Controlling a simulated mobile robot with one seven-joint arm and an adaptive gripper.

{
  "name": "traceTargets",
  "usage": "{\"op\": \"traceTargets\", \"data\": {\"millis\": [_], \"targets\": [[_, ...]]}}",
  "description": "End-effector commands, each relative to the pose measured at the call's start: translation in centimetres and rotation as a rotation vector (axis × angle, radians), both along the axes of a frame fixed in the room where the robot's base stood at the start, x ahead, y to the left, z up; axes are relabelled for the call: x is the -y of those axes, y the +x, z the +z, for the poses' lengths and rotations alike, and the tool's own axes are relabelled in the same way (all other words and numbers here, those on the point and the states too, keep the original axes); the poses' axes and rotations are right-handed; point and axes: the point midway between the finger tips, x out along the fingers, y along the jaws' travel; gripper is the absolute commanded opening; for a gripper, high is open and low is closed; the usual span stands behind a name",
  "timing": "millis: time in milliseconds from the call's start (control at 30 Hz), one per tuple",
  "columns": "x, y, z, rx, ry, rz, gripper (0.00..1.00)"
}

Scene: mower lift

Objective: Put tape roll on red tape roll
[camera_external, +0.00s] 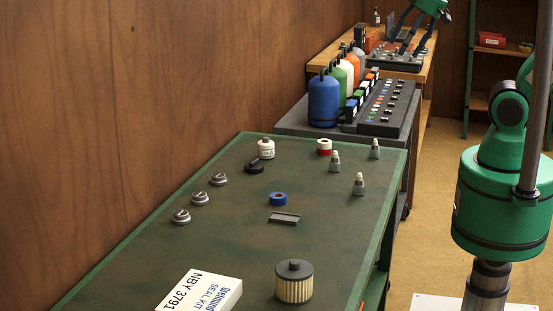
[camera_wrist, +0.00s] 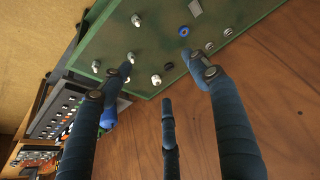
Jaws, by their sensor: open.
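A blue tape roll (camera_external: 278,198) lies flat near the middle of the green table (camera_external: 232,238). It also shows in the wrist view (camera_wrist: 184,31), near the tip of the right finger. The red tape roll (camera_external: 324,151) sits at the far end of the table and has a white upper part. I cannot make it out in the wrist view, where a finger may cover it. My gripper (camera_wrist: 163,72) is open and empty, its dark fingers spread above the table.
A white jar (camera_external: 265,148) and a black part (camera_external: 255,165) stand left of the red roll, several small plugs (camera_external: 358,184) right. A grey bracket (camera_external: 284,217), a filter (camera_external: 294,281), a seal kit box (camera_external: 203,292) and silver caps (camera_external: 200,198) surround the blue roll.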

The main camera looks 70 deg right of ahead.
Motion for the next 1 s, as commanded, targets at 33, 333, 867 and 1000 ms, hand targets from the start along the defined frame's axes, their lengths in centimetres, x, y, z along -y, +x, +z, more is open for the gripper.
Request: {"op": "traceTargets", "data": {"millis": [33, 333, 867, 1000], "targets": [[-0.4, -1.0, -0.1, 0.012, 0.004, 0.001, 0.61], [-1.4, -3.8, -0.8, 0.039, 0.024, -0.007, 0.61], [-1.4, -3.8, -2.0, 0.039, 0.024, -0.007, 0.61], [-1.4, -3.8, -2.5, 0.039, 0.024, -0.007, 0.61]]}}
